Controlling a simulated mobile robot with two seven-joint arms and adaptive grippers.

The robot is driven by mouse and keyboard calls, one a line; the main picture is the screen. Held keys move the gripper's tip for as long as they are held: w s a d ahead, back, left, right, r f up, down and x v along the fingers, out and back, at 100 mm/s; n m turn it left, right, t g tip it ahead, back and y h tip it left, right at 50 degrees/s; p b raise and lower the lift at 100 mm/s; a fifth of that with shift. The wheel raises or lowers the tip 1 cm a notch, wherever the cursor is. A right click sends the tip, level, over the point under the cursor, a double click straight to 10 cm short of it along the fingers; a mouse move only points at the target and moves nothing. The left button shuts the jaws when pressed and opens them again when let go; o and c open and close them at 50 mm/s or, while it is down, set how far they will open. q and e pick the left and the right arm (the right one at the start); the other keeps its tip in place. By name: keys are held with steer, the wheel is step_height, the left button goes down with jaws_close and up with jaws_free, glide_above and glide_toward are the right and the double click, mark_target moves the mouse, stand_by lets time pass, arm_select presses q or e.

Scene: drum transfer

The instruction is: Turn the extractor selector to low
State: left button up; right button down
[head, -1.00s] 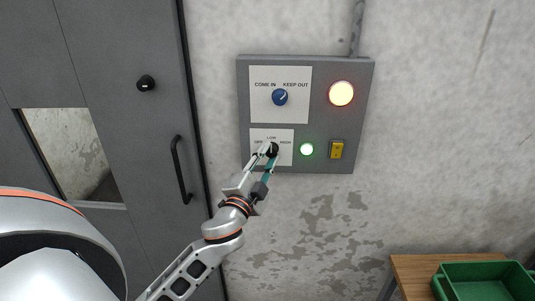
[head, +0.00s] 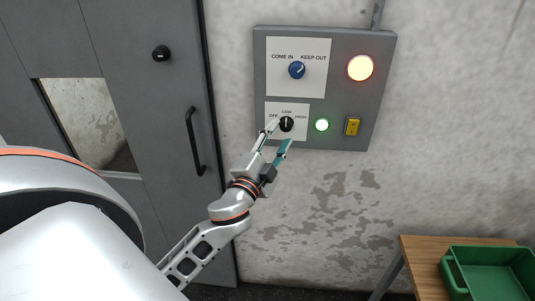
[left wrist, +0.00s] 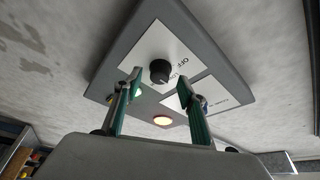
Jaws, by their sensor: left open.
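The extractor selector (head: 286,124) is a small black knob on a white plate marked OFF, LOW and HIGH, on the grey wall panel. Its pale pointer mark seems to point up toward LOW. My left gripper (head: 279,137) is open, with its fingertips just below and left of the knob, and holds nothing. In the left wrist view the knob (left wrist: 160,71) shows uncovered, beyond and between the two spread fingers (left wrist: 159,84), apart from them. My right gripper is not in view.
A grey door (head: 150,110) stands left. A green crate (head: 490,270) sits on a wooden table at lower right.

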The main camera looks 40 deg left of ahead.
arm_select(q)
steer(key=v, duration=0.9)
steer(key=shift+s, duration=0.2)
steer(key=shift+f, duration=0.1)
steer(key=s+d+f+n+g+h, duration=0.1)
steer(key=d+f+g+h, duration=0.15)
steer(key=f, duration=0.65)
steer(key=s+d+f+n+g+h, duration=0.1)
steer(key=d+f+g, duration=0.15)
steer(key=f, duration=0.75)
steer(key=s+d+f+n+g+h, duration=0.1)
steer(key=s+d+f, duration=0.3)
steer(key=f, duration=0.5)
steer(key=s+d+f+n+g+h, duration=0.1)
steer(key=s+d+f+n+g, duration=0.2)
steer(key=s+f, duration=0.4)
step_height(320, 180, down, 3)
steer(key=shift+s+d+f+h, duration=0.25)
steer(key=shift+d+h, duration=0.1)
steer(key=shift+d, duration=0.35)
